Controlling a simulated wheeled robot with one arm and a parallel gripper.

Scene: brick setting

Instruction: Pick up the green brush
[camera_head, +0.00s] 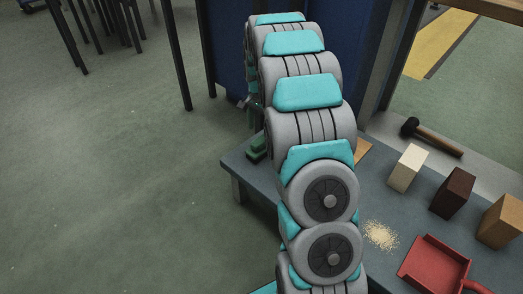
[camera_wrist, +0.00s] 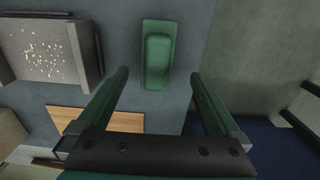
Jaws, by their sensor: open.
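The green brush (camera_head: 257,147) lies on the blue-grey table near its left corner in the head view, partly hidden by my arm. In the wrist view the brush (camera_wrist: 158,55) lies lengthwise up the picture, with a raised rounded body on a flat base. My gripper (camera_wrist: 159,73) is open, with one green finger on each side of the brush's line. The brush shows between and beyond the fingertips, and nothing is held. In the head view the gripper is mostly hidden behind my arm.
The table (camera_head: 237,164) also bears a pale block (camera_head: 408,168), a dark brown block (camera_head: 453,193), a tan block (camera_head: 500,222), a red dustpan (camera_head: 434,265) and pale crumbs (camera_head: 380,235). A mallet (camera_head: 432,137) lies behind. A wooden board (camera_wrist: 95,121) lies near the brush. Floor at left is open.

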